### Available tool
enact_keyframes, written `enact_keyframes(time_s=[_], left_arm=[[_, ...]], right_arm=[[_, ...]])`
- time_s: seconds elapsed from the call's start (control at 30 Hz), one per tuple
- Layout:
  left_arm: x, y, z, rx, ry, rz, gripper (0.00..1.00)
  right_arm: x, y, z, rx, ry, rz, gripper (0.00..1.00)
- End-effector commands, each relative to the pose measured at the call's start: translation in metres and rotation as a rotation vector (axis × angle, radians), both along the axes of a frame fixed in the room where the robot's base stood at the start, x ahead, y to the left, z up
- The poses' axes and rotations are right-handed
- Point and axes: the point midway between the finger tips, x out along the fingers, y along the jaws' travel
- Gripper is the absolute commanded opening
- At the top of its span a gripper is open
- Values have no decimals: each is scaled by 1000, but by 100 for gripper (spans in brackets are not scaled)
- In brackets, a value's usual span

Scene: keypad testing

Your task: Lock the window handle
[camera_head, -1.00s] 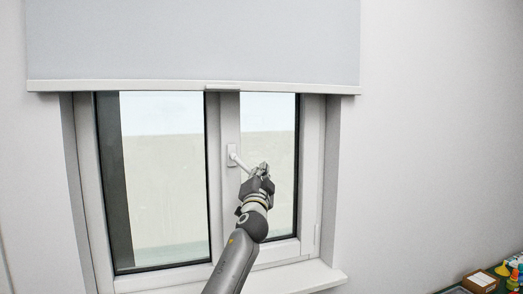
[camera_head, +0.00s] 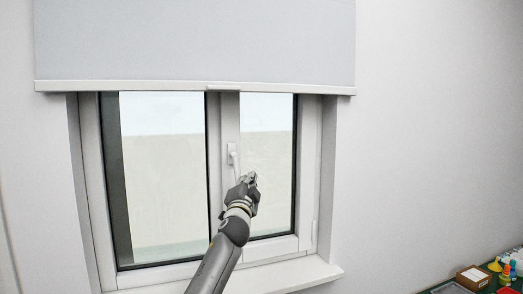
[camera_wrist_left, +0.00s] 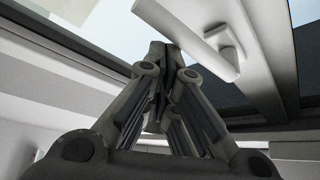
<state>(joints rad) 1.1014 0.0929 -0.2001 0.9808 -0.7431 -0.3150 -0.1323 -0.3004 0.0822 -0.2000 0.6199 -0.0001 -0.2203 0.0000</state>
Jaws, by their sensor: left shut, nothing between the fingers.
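The white window handle (camera_head: 233,158) sits on the middle frame of the window. Its lever now points down, tilted slightly to the right, and its lower end is close to or behind my gripper. My left gripper (camera_head: 250,178) is shut and empty, just right of and below the handle. In the left wrist view the closed fingers (camera_wrist_left: 165,58) point up, and the handle lever (camera_wrist_left: 195,38) passes beside them on the right, with its base behind it. I cannot tell whether the fingers touch the lever. My right gripper is not in view.
A white roller blind (camera_head: 195,45) hangs over the top of the window. The white sill (camera_head: 290,277) runs below. A brown box (camera_head: 473,278) and several colourful bottles stand at the lower right. The wall to the right is bare.

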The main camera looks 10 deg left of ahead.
Motion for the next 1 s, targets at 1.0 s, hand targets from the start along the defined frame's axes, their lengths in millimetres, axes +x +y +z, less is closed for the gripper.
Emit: enact_keyframes(time_s=[1.0], left_arm=[[-6,11,-5,-1,2,3,0]], right_arm=[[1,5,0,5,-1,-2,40]])
